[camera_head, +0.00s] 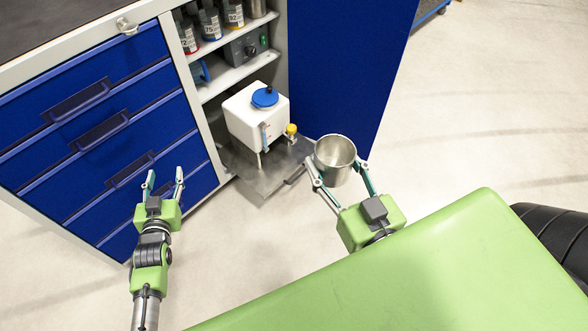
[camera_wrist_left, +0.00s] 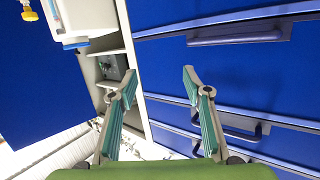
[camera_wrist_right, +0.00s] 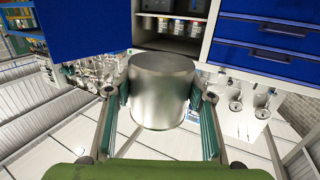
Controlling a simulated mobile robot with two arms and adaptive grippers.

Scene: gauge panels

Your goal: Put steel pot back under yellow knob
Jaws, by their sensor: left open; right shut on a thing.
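The steel pot (camera_head: 335,158) is held upright by my right gripper (camera_head: 340,180), whose fingers are closed on its two sides. In the right wrist view the pot (camera_wrist_right: 161,90) sits between the fingertips. The yellow knob (camera_head: 291,129) is on the lower front of a white tank (camera_head: 257,116) with a blue lid, inside the cabinet. The pot is to the right of the knob and apart from it. The knob (camera_wrist_left: 29,15) also shows in the left wrist view. My left gripper (camera_head: 165,178) is open and empty before the blue drawers.
The tank stands on a grey pull-out shelf (camera_head: 262,184) with a handle. Blue drawers (camera_head: 98,135) are at the left. An open blue door (camera_head: 345,65) stands right of the cabinet. Shelves above hold bottles (camera_head: 210,22) and a grey device (camera_head: 245,46).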

